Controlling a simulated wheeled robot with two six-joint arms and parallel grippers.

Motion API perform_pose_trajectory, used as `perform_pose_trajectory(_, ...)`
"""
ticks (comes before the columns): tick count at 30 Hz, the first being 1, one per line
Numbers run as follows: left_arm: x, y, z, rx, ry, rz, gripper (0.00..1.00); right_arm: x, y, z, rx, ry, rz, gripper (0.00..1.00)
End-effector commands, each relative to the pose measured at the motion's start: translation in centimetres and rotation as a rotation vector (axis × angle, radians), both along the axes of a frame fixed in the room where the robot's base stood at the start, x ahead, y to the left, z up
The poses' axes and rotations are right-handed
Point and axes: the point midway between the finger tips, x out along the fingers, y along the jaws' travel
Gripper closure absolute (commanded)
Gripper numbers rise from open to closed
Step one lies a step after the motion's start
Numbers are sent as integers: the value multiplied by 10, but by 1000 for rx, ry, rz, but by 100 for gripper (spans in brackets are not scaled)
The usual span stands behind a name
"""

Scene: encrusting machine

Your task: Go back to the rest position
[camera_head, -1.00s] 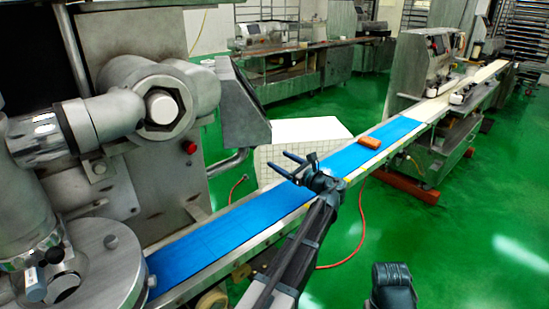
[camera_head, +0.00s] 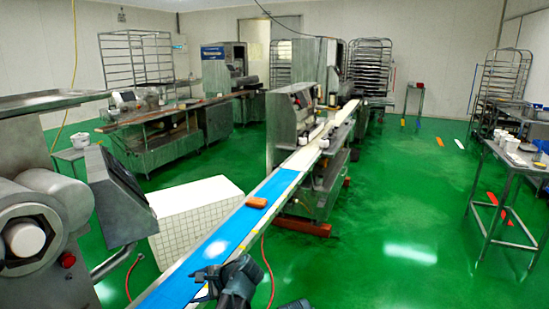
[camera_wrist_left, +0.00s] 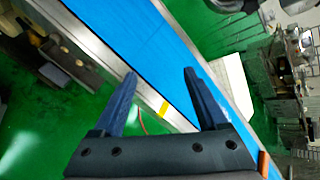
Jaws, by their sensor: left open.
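My left gripper (camera_head: 200,285) is low in the head view, over the near part of the blue conveyor belt (camera_head: 215,240). In the left wrist view its two dark fingers (camera_wrist_left: 159,73) are spread apart with nothing between them. The belt (camera_wrist_left: 130,40) and its metal edge lie beneath them. I cannot tell the exact height above the belt. My right gripper is not in view; only a dark bit of what looks like my right arm shows at the bottom edge of the head view.
An orange block (camera_head: 256,202) lies on the belt beyond my left gripper. A white tiled box (camera_head: 195,215) stands left of the belt. A machine with a screen (camera_head: 122,195) is at the left. A metal table (camera_head: 510,165) stands at the right. Green floor is open between.

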Motion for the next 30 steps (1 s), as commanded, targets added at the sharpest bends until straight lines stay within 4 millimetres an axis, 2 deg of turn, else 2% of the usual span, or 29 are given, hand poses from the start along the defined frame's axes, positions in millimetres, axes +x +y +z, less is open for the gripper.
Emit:
perform_pose_trajectory(1,-32,-22,14,-126,-29,58,25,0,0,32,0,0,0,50)
perform_pose_trajectory(3,-66,-55,11,-305,-57,162,25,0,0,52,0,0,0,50)
perform_pose_trajectory(6,-112,-99,10,-515,-62,317,25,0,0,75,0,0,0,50)
perform_pose_trajectory(9,-150,-134,14,-664,-40,452,25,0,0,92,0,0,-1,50)
perform_pose_trajectory(12,-178,-159,19,-756,-12,555,25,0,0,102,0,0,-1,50)
perform_pose_trajectory(15,-194,-174,21,-808,9,617,25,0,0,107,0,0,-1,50)
perform_pose_trajectory(18,-200,-180,22,-829,19,648,25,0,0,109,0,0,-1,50)
perform_pose_trajectory(30,-200,-181,21,-832,20,652,25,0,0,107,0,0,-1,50)
